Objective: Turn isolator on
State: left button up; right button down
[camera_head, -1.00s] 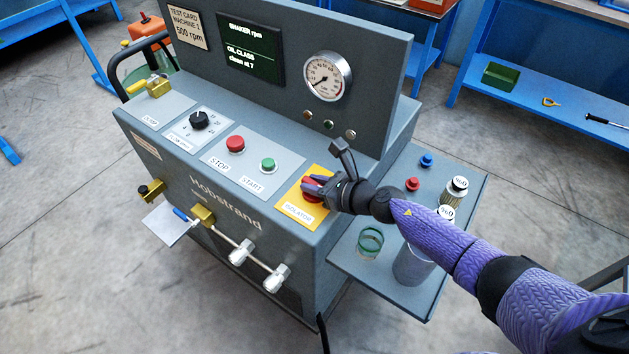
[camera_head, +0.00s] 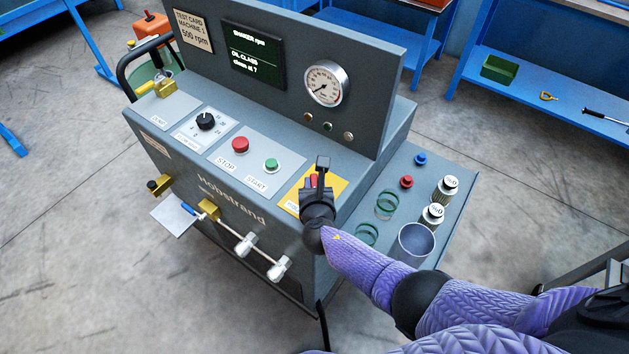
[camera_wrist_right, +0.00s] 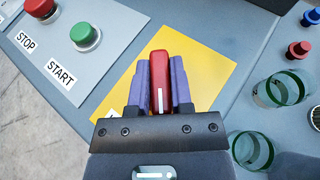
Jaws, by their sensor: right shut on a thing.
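The isolator is a red handle on a yellow plate (camera_head: 336,186) at the right end of the machine's sloped panel. In the right wrist view the red handle (camera_wrist_right: 159,80) stands between the two purple fingers, which press on both its sides, over the yellow plate (camera_wrist_right: 208,60). My right gripper (camera_head: 313,181) is shut on the handle. In the head view the gripper and wrist hide most of the handle and part of the isolator label. My left gripper is not in view.
Left of the isolator are a green START button (camera_head: 271,165), a red STOP button (camera_head: 240,145) and a black knob (camera_head: 206,121). A side shelf at right holds a grey cup (camera_head: 416,243), glass rings (camera_head: 387,204), filters (camera_head: 433,215) and coloured caps.

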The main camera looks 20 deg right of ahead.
jog(key=m+h, duration=0.1)
jog(key=m+g+h+b, duration=0.1)
jog(key=h, duration=0.1)
jog(key=shift+a+f+m, duration=0.1)
jog(key=shift+f+m, duration=0.1)
jog(key=shift+m, duration=0.2)
jog(key=shift+m+g+h+b, duration=0.8)
jog(key=shift+m+h+b, duration=0.4)
jog(key=shift+m+g+h+b, duration=0.8)
jog(key=shift+m+h+b, duration=0.1)
jog(key=shift+m+b, duration=0.1)
jog(key=shift+r+m+h, duration=0.15)
jog(key=shift+m+h, duration=0.15)
jog(key=shift+g, duration=0.3)
jog(key=shift+r, duration=0.1)
jog(key=c, duration=0.5)
grip_release()
